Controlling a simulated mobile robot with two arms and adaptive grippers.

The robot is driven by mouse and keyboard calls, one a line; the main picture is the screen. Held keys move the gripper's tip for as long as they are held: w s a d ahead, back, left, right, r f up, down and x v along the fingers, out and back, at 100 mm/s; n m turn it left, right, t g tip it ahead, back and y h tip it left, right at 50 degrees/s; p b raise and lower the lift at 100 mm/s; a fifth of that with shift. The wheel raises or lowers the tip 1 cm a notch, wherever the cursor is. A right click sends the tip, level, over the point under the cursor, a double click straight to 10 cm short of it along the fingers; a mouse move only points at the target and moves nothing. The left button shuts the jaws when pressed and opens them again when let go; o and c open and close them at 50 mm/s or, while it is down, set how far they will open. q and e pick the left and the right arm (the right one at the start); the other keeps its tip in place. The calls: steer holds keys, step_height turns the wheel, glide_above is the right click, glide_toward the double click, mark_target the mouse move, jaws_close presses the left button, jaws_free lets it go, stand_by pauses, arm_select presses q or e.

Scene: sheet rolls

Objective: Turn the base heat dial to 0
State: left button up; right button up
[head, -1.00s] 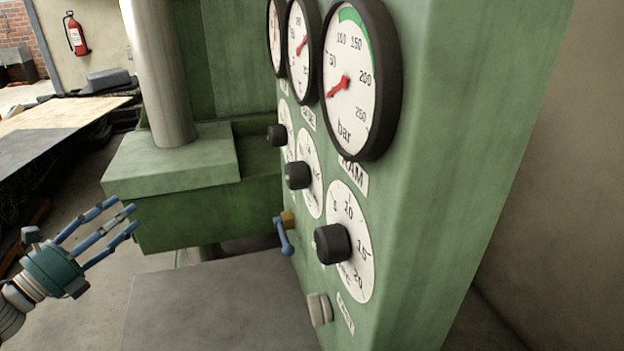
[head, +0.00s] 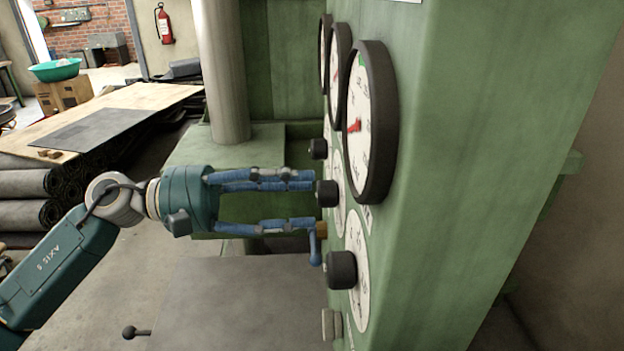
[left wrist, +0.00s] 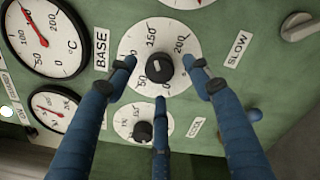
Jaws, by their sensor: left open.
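The base heat dial (left wrist: 135,42) is a white round scale beside the BASE label in the left wrist view, with a black knob (left wrist: 170,72) at its middle. The numbers 50, 150 and 200 show; the 0 and the knob's exact setting are hard to read. In the head view the same knob (head: 327,193) is the middle one on the green panel. My left gripper (head: 312,203) is open, its blue fingers level and pointing at this knob. In the left wrist view the fingertips (left wrist: 160,78) spread around the knob; I cannot tell whether they touch it.
A nearer black knob (head: 341,269) and a blue lever (head: 315,248) sit close below the fingers. A farther knob (head: 318,149) and large round gauges (head: 371,125) line the panel. A table with a dark sheet (head: 90,122) and rolls stand at the left.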

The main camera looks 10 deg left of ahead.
arm_select(q)
steer(key=shift+w+d+p, duration=0.15)
steer(key=shift+d+p, duration=0.05)
steer(key=shift+d, duration=0.4)
steer(key=shift+w+d+p, duration=0.15)
steer(key=shift+d, duration=0.4)
arm_select(e)
steer(key=shift+s+d+r, duration=0.45)
steer(key=shift+d+r, duration=0.2)
arm_select(q)
steer(key=c, duration=1.1)
steer(key=shift+c, duration=0.2)
arm_select(e)
steer(key=shift+f, duration=0.2)
